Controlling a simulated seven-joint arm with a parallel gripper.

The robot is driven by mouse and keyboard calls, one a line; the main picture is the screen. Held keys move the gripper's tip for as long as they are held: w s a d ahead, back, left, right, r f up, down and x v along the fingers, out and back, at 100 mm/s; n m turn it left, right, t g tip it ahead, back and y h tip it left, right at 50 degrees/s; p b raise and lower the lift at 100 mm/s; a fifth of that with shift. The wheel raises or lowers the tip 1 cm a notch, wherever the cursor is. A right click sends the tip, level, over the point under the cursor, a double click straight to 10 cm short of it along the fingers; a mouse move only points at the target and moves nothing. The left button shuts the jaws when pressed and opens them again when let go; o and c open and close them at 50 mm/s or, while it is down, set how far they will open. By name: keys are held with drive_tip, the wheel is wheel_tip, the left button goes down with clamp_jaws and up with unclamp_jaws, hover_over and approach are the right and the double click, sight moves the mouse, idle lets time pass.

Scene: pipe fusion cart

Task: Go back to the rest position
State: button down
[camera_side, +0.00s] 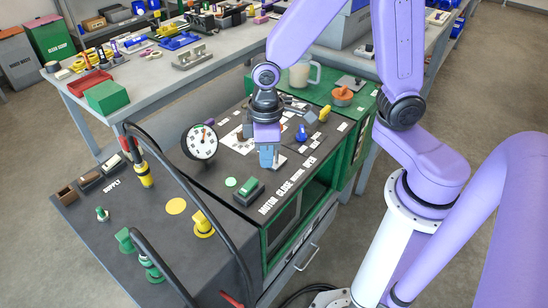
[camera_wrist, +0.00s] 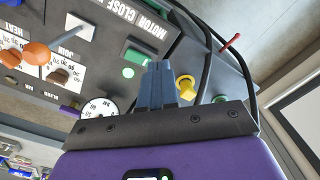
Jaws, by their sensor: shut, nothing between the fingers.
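My gripper (camera_side: 267,157) is over the dark panel of the pipe fusion cart (camera_side: 225,173), with its blue-grey fingers pointing down. In the wrist view the fingers (camera_wrist: 157,84) are together, with nothing between them. A green rocker switch (camera_side: 249,188) on a dark block sits in front of my gripper in the side view, next to a round green button (camera_side: 230,182). A blue knob (camera_side: 301,133) is to the right of the fingers. The side view does not clearly show how high the fingertips are above the panel.
A round dial gauge (camera_side: 200,142) stands up left of my gripper. Black hoses (camera_side: 188,181) arch over the cart's left part, near yellow and green valves (camera_side: 203,225). An orange knob (camera_side: 343,93) and a clear mug (camera_side: 304,74) are behind. A grey bench (camera_side: 150,75) stands at the back left.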

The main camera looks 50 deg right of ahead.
drive_tip(key=s+d+r+n, duration=0.2)
drive_tip(key=s+d+r, duration=0.1)
drive_tip(key=s, duration=0.5)
drive_tip(key=s+d+r+n, duration=0.2)
drive_tip(key=s+d+r, duration=0.1)
drive_tip(key=s, duration=0.4)
drive_tip(key=shift+s+d+r, duration=0.3)
drive_tip(key=shift+s+r, duration=0.05)
drive_tip(key=shift+r, duration=0.2)
